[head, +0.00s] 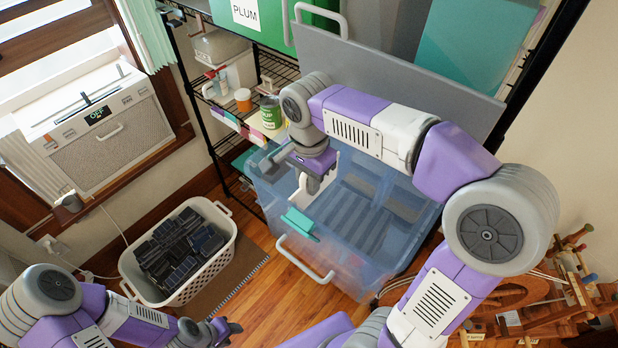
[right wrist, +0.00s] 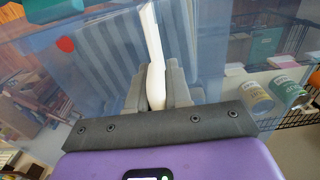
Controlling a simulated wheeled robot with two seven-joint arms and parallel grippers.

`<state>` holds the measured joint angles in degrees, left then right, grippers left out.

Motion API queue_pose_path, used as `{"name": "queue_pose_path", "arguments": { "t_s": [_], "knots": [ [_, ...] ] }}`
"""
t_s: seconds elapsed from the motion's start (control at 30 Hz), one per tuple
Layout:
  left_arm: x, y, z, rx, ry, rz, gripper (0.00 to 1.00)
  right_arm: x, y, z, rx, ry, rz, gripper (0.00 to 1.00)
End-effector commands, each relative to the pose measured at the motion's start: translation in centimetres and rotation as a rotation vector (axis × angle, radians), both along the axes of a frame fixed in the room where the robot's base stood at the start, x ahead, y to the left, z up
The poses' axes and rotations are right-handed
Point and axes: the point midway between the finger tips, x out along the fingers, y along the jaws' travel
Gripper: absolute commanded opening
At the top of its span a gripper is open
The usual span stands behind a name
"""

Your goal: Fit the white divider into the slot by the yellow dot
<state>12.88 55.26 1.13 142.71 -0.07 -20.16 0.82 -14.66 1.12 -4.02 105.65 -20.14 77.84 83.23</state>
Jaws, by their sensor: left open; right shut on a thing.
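The white divider (right wrist: 154,55) is seen edge-on between the fingers of my right gripper (right wrist: 158,95) in the right wrist view. In the head view my right gripper (head: 312,180) is shut on the divider (head: 329,174), over the left part of a translucent blue tub (head: 345,262). Whether the divider touches the tub or a slot I cannot tell. A red dot (right wrist: 65,44) shows on the tub in the right wrist view; I see no yellow dot. My left gripper (head: 228,328) is open and empty at the bottom, away from the tub.
A teal clip (head: 300,222) sits on the tub's near rim beside a white handle (head: 304,259). The grey lid (head: 400,75) stands raised behind. A wire shelf with cans (head: 270,112) is at the back left. A white basket (head: 215,270) of dark items stands on the floor left.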

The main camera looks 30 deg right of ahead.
Motion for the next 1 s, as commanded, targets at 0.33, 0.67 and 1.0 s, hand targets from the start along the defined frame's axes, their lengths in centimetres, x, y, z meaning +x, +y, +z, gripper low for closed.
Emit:
{"name": "queue_pose_path", "arguments": {
  "t_s": [0.33, 0.67, 1.0],
  "knots": [
    [0.0, 0.0, -0.7, 0.0, 0.0, 0.0, 0.43, 0.0, 0.0, -1.0, 0.0, -0.001, 0.0, 0.0],
    [0.0, 0.0, -1.3, 0.0, 0.0, 0.0, 0.43, 0.0, 0.0, -1.8, 0.0, 0.0, 0.0, 0.0],
    [0.0, 0.0, -1.5, 0.0, 0.0, 0.0, 0.43, 0.0, 0.0, -2.0, 0.0, -0.001, 0.0, 0.0]
  ]
}}
